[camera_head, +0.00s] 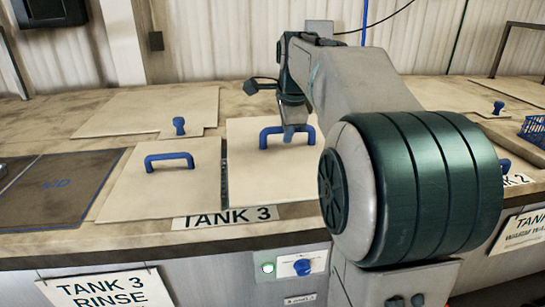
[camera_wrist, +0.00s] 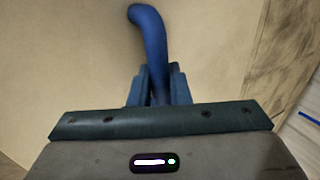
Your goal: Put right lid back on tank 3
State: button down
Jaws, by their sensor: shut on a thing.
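The right lid (camera_head: 250,185) of tank 3 is a flat beige panel with a blue bar handle (camera_head: 264,138). It lies on the counter beside the left lid (camera_head: 120,205), with a narrow dark gap between them. My gripper (camera_head: 290,133) is over the right lid and shut on its blue handle. In the wrist view, the blue handle (camera_wrist: 150,45) passes between the fingers of my gripper (camera_wrist: 157,92), above the beige lid surface (camera_wrist: 70,50). My arm hides the right part of the lid and its right edge.
A "TANK 3" label (camera_head: 226,217) is at the counter front. Behind is a beige panel with a blue knob (camera_head: 179,125). A blue basket (camera_head: 534,130) stands at far right. A control box (camera_head: 291,266) is below.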

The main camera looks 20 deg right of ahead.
aim_at(278, 135)
jog(key=w+f, duration=0.2)
jog(key=w, duration=0.1)
jog(key=w+d+f+p, duration=0.1)
jog(key=w+f, duration=0.1)
jog(key=w, duration=0.2)
jog(key=w+f+p, duration=0.1)
jog(key=w+f, duration=0.1)
jog(key=w, duration=0.2)
jog(key=shift+d+f, duration=0.2)
jog(key=shift+w+f+p, duration=0.1)
jog(key=shift+f+p, duration=0.3)
jog(key=shift+f, duration=1.7)
jog(key=c, duration=1.6)
grip_release()
jog(key=shift+f, duration=0.2)
jog(key=shift+c, duration=0.2)
jog(key=shift+o, duration=1.4)
jog(key=shift+r, duration=0.1)
jog(key=v, duration=1.2)
jog(key=shift+b, duration=0.4)
